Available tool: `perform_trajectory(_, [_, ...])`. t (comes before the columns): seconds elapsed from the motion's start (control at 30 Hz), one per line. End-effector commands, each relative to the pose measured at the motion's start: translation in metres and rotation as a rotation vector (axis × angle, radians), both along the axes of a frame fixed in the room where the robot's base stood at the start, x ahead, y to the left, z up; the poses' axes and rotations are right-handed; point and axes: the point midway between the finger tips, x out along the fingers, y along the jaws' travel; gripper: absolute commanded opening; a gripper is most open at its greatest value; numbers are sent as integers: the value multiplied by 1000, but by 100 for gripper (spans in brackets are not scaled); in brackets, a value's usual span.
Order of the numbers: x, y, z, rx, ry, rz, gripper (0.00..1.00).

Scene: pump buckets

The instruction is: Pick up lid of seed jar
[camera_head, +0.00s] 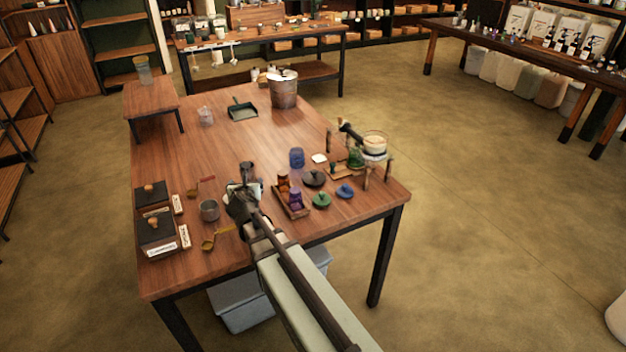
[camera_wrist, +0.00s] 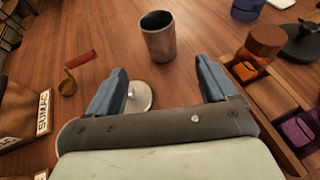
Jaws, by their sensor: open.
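A pale round metal lid (camera_wrist: 140,96) with a small upright knob lies on the table in the wrist view. It shows between my gripper's fingers, closer to the left finger, and its near edge is hidden behind the gripper body. My gripper (camera_wrist: 160,85) is open and empty, its fingers spread to either side. In the head view my gripper (camera_head: 243,188) is over the table, left of the jar tray. A dark metal cup (camera_wrist: 158,42) without a cover stands upright just beyond the lid. No label marks it as the seed jar.
A wooden tray (camera_wrist: 275,105) with amber and purple jars is close to my right finger. A red-handled scoop (camera_wrist: 78,62) and a SUMAC box (camera_wrist: 22,115) are at the left. Dark, green (camera_head: 321,200) and blue (camera_head: 345,190) lids lie right of the tray.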

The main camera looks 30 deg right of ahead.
Motion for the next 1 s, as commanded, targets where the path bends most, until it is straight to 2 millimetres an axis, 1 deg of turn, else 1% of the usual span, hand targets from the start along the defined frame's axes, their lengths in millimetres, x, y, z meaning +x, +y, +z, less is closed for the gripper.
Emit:
perform_trajectory(0.1, [0,0,0,0,0,0,85])
perform_trajectory(0.27, [0,0,0,0,0,0,100])
perform_trajectory(0.47, [0,0,0,0,0,0,100])
perform_trajectory(0.57, [7,-6,4,2,-6,-5,100])
perform_trajectory(0.6, [12,-12,7,3,-11,-9,100])
perform_trajectory(0.67, [23,-25,14,4,-23,-18,100])
perform_trajectory(0.77, [49,-59,33,8,-56,-39,100])
perform_trajectory(0.8, [60,-76,42,9,-72,-49,100])
perform_trajectory(0.87, [76,-104,58,9,-98,-65,100])
perform_trajectory(0.9, [85,-123,69,8,-115,-75,100])
perform_trajectory(0.97, [98,-151,86,6,-140,-90,100])
perform_trajectory(1.0, [106,-172,98,3,-159,-101,100])
